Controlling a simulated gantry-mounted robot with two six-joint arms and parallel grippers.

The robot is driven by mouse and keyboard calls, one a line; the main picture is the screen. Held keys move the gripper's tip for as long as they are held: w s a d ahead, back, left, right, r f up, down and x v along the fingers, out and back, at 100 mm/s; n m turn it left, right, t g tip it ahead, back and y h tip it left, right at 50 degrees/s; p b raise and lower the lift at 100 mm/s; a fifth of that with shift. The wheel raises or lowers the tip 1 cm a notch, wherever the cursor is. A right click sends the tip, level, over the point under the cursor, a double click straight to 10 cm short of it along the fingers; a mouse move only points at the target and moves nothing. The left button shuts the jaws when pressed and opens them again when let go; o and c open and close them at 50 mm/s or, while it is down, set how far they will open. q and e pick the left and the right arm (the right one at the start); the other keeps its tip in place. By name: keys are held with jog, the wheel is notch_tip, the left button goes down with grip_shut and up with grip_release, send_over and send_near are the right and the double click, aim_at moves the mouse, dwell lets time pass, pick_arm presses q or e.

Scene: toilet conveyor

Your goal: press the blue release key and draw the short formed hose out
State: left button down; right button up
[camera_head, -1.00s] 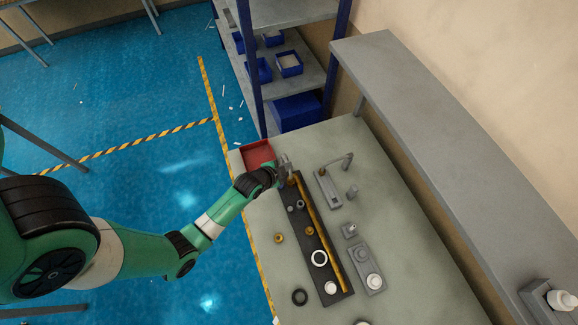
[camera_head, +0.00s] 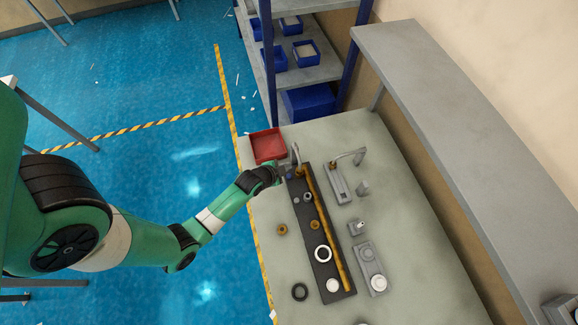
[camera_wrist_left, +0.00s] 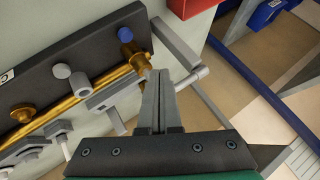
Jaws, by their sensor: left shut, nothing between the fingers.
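The blue release key (camera_wrist_left: 125,34) is a round knob at one end of the dark board (camera_wrist_left: 85,47), beside a brass fitting (camera_wrist_left: 132,53) on the brass pipe (camera_wrist_left: 100,84). A grey bent piece (camera_wrist_left: 176,43) runs from that end; I cannot tell whether it is the short formed hose. My left gripper (camera_head: 285,171) is at the board's far end. In the left wrist view its closed fingers (camera_wrist_left: 154,76) overlap the grey parts beside the fitting, below the blue key in the picture. They hold nothing; contact is unclear. My right gripper is out of view.
A red tray (camera_head: 268,146) stands at the table's far left corner. A grey fixture with a bent tube (camera_head: 340,184) and other small fixtures lie right of the board. Several rings and knobs sit around it. A shelf with blue bins (camera_head: 305,50) is behind; the table's right side is clear.

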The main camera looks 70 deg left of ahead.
pick_arm(q)
jog(key=b, duration=0.3)
send_over(289, 176)
jog(key=s, duration=0.1)
notch_tip(289, 176, down, 5)
jog(key=shift+s+d+r, duration=0.1)
jog(key=shift+d+r, duration=0.05)
jog(key=shift+r, duration=0.05)
jog(key=shift+f+b, duration=0.45)
dwell(1.0)
jog(key=shift+f+b, duration=0.35)
jog(key=shift+f, duration=0.1)
jog(key=shift+f+b, duration=0.45)
jog(key=shift+f, duration=0.1)
dwell(0.5)
dwell(0.4)
jog(key=shift+r+p, duration=0.95)
jog(key=shift+p, duration=0.1)
